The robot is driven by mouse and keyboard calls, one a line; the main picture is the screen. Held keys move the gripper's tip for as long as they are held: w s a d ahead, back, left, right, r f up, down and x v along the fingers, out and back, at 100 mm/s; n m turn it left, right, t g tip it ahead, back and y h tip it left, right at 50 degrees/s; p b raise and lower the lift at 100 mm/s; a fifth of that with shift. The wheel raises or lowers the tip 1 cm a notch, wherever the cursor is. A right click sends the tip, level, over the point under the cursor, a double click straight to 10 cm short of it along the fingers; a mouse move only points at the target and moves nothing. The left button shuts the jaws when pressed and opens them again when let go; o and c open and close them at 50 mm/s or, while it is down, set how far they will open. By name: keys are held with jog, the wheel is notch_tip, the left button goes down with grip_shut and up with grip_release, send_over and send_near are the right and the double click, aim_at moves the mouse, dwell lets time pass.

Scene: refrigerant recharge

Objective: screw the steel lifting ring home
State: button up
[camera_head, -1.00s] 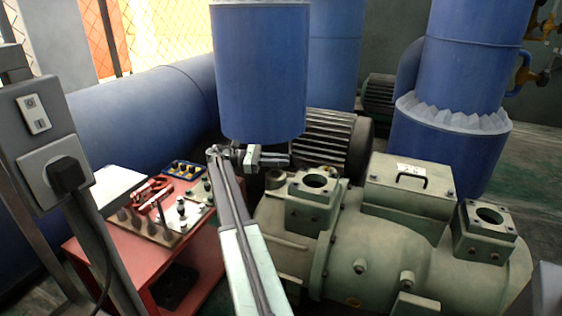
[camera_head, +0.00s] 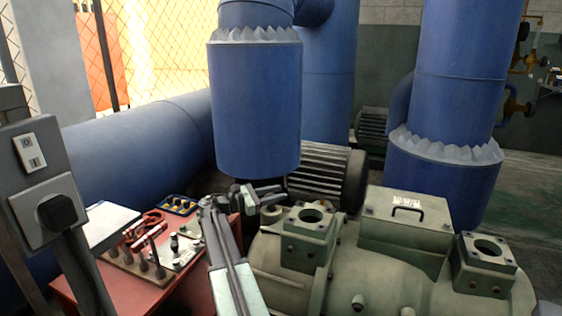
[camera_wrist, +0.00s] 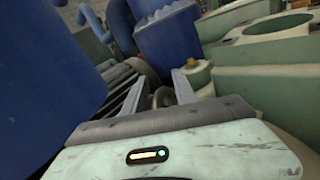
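My gripper (camera_head: 276,193) is behind the near left corner of the pale green compressor (camera_head: 345,265), below the large blue vertical vessel. In the wrist view, my gripper's two fingers (camera_wrist: 162,75) stand apart with a small dark, rounded, ring-like piece (camera_wrist: 161,97) between them. This looks like the steel lifting ring. I cannot tell if the fingers press on it or only stand around it. Its threaded end and seat are hidden, and I cannot make the ring out clearly in the head view.
A red cart (camera_head: 130,290) with tools stands at left, beside a grey post with a plug. The blue vessel (camera_head: 255,110) hangs close above my gripper. A ribbed motor (camera_head: 325,170) is behind. A pale cap with a brass top (camera_wrist: 197,75) is close to the right finger.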

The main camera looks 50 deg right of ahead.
jog(key=n+t+h, duration=0.1)
jog(key=n+t, duration=0.1)
jog(key=t, duration=0.2)
jog(key=n+t+h, duration=0.1)
jog(key=n+t, duration=0.2)
jog(key=shift+t, duration=0.4)
jog(key=w+a, duration=0.1)
jog(key=a, duration=0.6)
jog(key=s+d+r+g+y+p, duration=0.1)
jog(key=d+r+y+p, duration=0.1)
jog(key=r+p, duration=0.5)
jog(key=s+d+r+m+g+y+p, duration=0.1)
jog(key=d+r+p, duration=0.4)
jog(key=p, duration=1.3)
notch_tip(320, 180, up, 3)
jog(key=shift+s+f+m+y, duration=0.25)
jog(key=shift+s+y, duration=0.5)
jog(key=shift+y, duration=0.45)
jog(key=shift+s+a, duration=0.1)
